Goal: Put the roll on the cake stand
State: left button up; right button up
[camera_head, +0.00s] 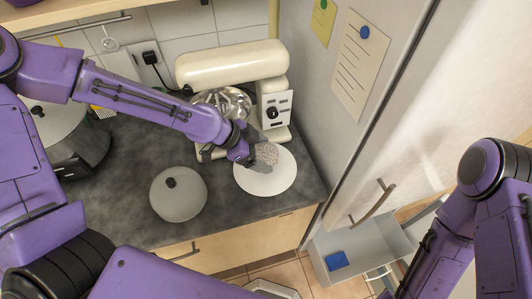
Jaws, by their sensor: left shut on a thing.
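The cake stand (268,183) is a white round plate on the dark counter, below the mixer. The roll (267,153) is a small, speckled grey-brown lump over the back part of the plate. My left gripper (254,158) reaches in from the left and is shut on the roll. I cannot tell whether the roll touches the plate. The gripper hides part of the roll and of the plate's back left edge. My right arm is at the right, over the floor side, and its gripper is out of the picture.
A grey domed lid with a black knob (178,200) sits on the counter left of the stand. A cream stand mixer (232,64) with a metal bowl (222,100) stands behind. A tall cabinet (335,130) borders the right. An open grey drawer (350,240) holds a blue item (337,261).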

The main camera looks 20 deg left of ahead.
pick_arm(q)
jog(key=shift+s+f+b, duration=0.2)
jog(key=shift+f+b, duration=0.15)
jog(key=shift+f, duration=0.3)
jog(key=shift+s+f+b, duration=0.2)
jog(key=shift+f+b, duration=0.15)
jog(key=shift+f, duration=0.25)
jog(key=shift+s+f, duration=0.1)
jog(key=shift+s, duration=0.05)
jog(key=shift+a, duration=0.1)
jog(key=shift+w+f, duration=0.1)
jog(key=shift+w, duration=0.35)
jog(key=o, duration=0.8)
jog(key=shift+s, duration=0.25)
jog(key=shift+r, duration=0.35)
jog(key=shift+a+r, duration=0.15)
jog(key=shift+r, duration=0.1)
jog(key=shift+p+v, duration=0.7)
jog(key=shift+v, duration=4.85)
pick_arm(e)
jog(key=shift+s+r, duration=0.1)
jog(key=shift+s, duration=0.3)
